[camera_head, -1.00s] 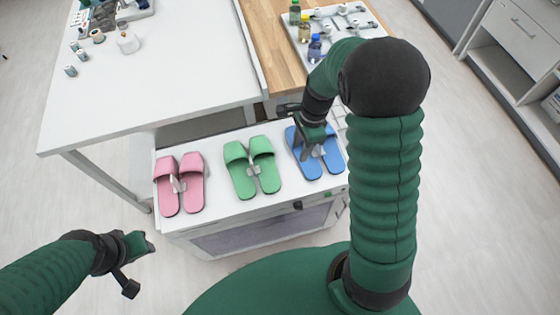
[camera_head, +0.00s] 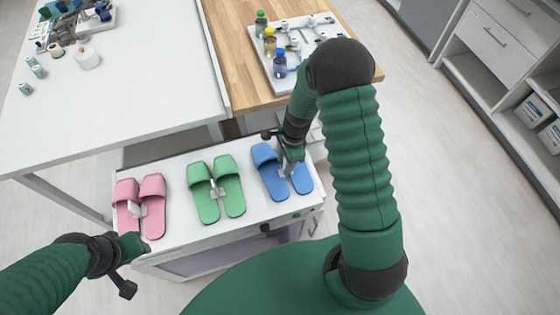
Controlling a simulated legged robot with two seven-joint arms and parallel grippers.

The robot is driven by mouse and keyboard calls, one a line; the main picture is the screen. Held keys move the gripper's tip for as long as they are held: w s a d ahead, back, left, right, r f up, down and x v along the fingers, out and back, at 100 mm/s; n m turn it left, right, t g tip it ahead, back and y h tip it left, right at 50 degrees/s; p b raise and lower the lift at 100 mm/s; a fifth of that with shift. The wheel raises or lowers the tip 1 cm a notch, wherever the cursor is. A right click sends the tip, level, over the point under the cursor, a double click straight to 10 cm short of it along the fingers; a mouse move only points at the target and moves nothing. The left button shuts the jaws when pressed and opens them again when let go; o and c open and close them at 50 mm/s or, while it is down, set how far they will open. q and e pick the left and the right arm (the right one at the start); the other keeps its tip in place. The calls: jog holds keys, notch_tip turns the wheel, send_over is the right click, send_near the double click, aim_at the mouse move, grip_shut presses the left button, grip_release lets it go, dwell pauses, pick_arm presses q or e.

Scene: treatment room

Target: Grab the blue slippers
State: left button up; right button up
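The blue slippers (camera_head: 270,172) lie side by side at the right end of a white cabinet top (camera_head: 178,180), with a small pale piece between them. My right gripper (camera_head: 287,163) points down at that piece, over the inner edges of the pair. Its fingers are small and partly hidden, so I cannot tell whether they are closed on it. The slippers appear to rest on the top. My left gripper (camera_head: 130,266) is open and empty at the cabinet's front left corner.
Green slippers (camera_head: 206,199) lie in the middle of the cabinet top and pink slippers (camera_head: 153,220) at its left end. A white table (camera_head: 140,110) and a wooden counter (camera_head: 228,50) with a tray of bottles (camera_head: 262,62) stand behind. Shelves (camera_head: 475,80) are at the right.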

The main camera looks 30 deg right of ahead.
aim_at(284, 166)
notch_tip(284, 166, down, 3)
jog(key=shift+w+a, duration=0.1)
jog(key=shift+w, duration=0.05)
jog(key=shift+f, duration=0.15)
jog(key=shift+d, duration=0.3)
jog(key=shift+c, duration=0.2)
jog(key=shift+a, duration=0.3)
grip_shut()
jog(key=shift+d, duration=0.1)
